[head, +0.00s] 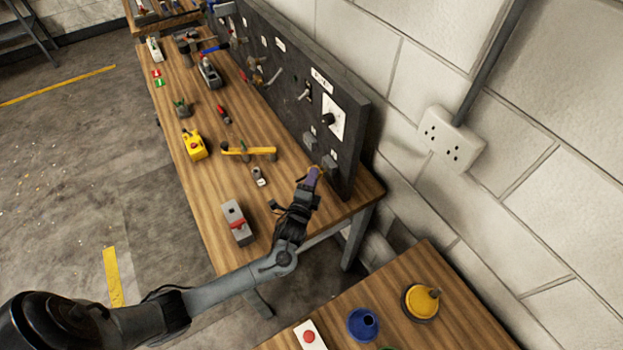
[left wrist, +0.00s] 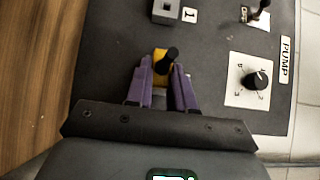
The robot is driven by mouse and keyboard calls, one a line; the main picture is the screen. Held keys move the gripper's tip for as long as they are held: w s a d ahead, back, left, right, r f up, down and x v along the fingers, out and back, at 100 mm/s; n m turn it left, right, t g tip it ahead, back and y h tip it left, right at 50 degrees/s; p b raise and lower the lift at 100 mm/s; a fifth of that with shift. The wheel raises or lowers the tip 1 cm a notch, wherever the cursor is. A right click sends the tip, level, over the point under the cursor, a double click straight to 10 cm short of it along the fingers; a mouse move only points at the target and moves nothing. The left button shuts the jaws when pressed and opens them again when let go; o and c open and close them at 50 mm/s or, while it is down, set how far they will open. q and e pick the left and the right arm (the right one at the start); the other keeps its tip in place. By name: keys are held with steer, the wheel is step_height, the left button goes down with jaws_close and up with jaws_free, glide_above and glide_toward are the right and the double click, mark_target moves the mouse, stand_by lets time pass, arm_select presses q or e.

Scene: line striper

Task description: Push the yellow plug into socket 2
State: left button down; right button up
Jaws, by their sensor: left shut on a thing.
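The yellow plug (left wrist: 160,72) shows in the left wrist view as a yellow body with a black stem, between purple fingertips. My left gripper (left wrist: 165,85) is shut on it, close to the dark panel (left wrist: 107,50). In the head view my left gripper (head: 313,177) is at the near end of the panel (head: 352,140), beside a grey block (head: 328,164). A grey square socket (left wrist: 166,10) labelled 1 is ahead of the plug in the left wrist view. I cannot make out socket 2 or whether the plug touches it. My right gripper is not in view.
A PUMP dial (left wrist: 256,80) is right of the fingers. On the wooden bench (head: 207,215) are a yellow button box (head: 194,145), a yellow bar (head: 250,151) and a grey block with a red part (head: 237,223). A second table (head: 455,315) stands at the front right.

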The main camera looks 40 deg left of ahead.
arm_select(q)
steer(key=shift+w+d, duration=0.2)
steer(key=shift+w, duration=0.3)
steer(key=shift+w+d, duration=0.2)
steer(key=shift+w, duration=0.3)
stand_by(0.9)
steer(key=shift+w+b, duration=0.1)
steer(key=shift+b, duration=0.2)
steer(key=c, duration=1)
jaws_free()
steer(key=shift+w+d, duration=0.1)
steer(key=shift+w, duration=0.05)
steer(key=shift+o, duration=0.5)
steer(key=shift+o, duration=0.3)
steer(key=shift+o, duration=1.3)
